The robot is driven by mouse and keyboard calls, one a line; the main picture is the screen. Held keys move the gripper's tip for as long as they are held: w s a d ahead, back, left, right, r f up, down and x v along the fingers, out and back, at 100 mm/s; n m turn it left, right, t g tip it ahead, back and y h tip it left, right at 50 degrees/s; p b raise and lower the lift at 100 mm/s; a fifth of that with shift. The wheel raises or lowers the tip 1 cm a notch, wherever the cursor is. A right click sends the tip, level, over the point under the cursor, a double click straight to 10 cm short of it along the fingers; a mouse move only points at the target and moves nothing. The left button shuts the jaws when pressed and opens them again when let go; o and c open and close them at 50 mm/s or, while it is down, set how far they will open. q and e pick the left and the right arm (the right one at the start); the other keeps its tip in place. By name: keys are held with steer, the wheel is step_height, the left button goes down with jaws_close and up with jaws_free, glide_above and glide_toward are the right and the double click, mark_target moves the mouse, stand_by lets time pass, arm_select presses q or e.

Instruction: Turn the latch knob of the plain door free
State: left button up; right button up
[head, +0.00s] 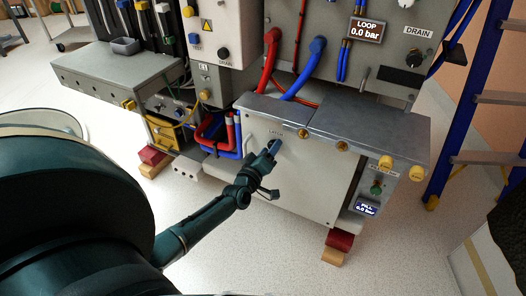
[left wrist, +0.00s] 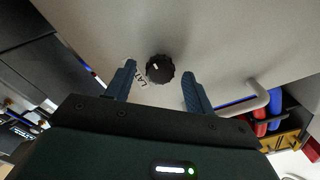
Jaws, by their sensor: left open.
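The plain door (head: 290,174) is a light panel on the front of the low grey cabinet. The black latch knob (left wrist: 160,69) with a white pointer mark shows in the left wrist view, beside partly hidden "LATCH" lettering on the door. My left gripper (left wrist: 157,88) is open, with one finger on each side of the knob in that picture. Gaps show between the knob and both fingers. In the head view my left gripper (head: 273,147) is at the upper part of the door, and the knob is hidden behind it. My right gripper is not in view.
A bent handle (left wrist: 262,97) sticks out from the door at the right in the left wrist view. Red and blue hoses (head: 228,135) lie left of the cabinet. A blue ladder (head: 464,110) stands at the right. The floor in front is clear.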

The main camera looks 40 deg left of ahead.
arm_select(q)
steer(key=s+d+p, duration=0.1)
steer(key=s+p, duration=0.1)
steer(key=s, duration=1)
steer(key=shift+s+d+p, duration=0.3)
steer(key=shift+s+d, duration=0.05)
steer(key=shift+d, duration=0.05)
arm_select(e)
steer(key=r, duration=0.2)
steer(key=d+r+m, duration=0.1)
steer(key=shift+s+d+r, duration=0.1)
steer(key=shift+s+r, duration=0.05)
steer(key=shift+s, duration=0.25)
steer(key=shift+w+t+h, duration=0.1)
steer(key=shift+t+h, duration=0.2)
